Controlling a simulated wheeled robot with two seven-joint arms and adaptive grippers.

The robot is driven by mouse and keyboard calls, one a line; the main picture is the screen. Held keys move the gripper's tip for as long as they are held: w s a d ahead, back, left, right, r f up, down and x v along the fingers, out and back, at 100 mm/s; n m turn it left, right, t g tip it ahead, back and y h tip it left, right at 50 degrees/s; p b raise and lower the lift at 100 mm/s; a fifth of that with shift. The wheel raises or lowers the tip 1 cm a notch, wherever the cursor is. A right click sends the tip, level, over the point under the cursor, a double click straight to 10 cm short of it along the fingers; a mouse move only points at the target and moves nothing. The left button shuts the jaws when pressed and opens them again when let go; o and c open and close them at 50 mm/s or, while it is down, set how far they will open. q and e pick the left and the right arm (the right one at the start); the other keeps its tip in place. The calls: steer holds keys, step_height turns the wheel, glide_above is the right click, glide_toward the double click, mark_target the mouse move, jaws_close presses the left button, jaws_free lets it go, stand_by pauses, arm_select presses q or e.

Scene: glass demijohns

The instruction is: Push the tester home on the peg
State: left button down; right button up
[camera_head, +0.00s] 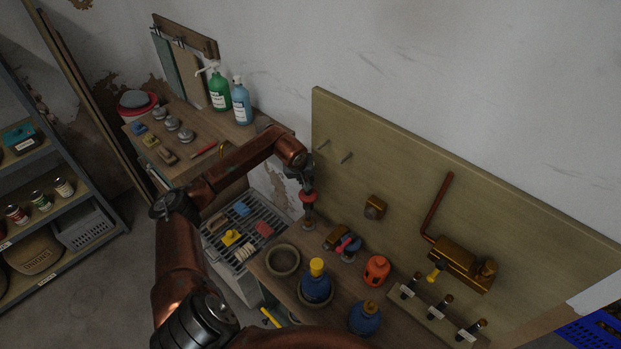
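Two bare pegs (334,151) stick out of the upper left of the olive board (410,170). My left arm reaches in from the left and bends down in front of the board's left edge. Its gripper (308,213) points down, below and left of the pegs and apart from them. A small red part (308,197) shows at this gripper; I cannot tell whether it is held, or whether the fingers are open or shut. I cannot pick out the tester for certain. My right gripper is not in view.
The bench below the board holds a stone bowl (282,261), a yellow-capped blue bottle (316,286), another blue bottle (365,318) and an orange container (377,270). A brass fitting (460,264) sits on the board's right. Pump bottles (219,92) stand on the back-left shelf.

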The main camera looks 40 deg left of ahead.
arm_select(q)
steer(key=shift+s+f, duration=0.1)
steer(key=shift+f, duration=0.1)
steer(key=shift+f+b, duration=0.35)
steer(key=shift+f, duration=0.55)
steer(key=shift+f+b, duration=0.45)
steer(key=shift+f, duration=1.15)
steer(key=c, duration=2.6)
jaws_free()
jaws_close()
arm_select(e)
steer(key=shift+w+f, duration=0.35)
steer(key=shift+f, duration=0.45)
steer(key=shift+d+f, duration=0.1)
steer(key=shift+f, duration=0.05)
arm_select(q)
steer(key=shift+h+b, duration=0.4)
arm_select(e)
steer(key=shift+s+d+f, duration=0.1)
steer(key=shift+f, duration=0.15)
arm_select(q)
steer(key=shift+a+g+h+b, duration=0.1)
steer(key=shift+g+h+b, duration=0.2)
steer(key=shift+g, duration=0.1)
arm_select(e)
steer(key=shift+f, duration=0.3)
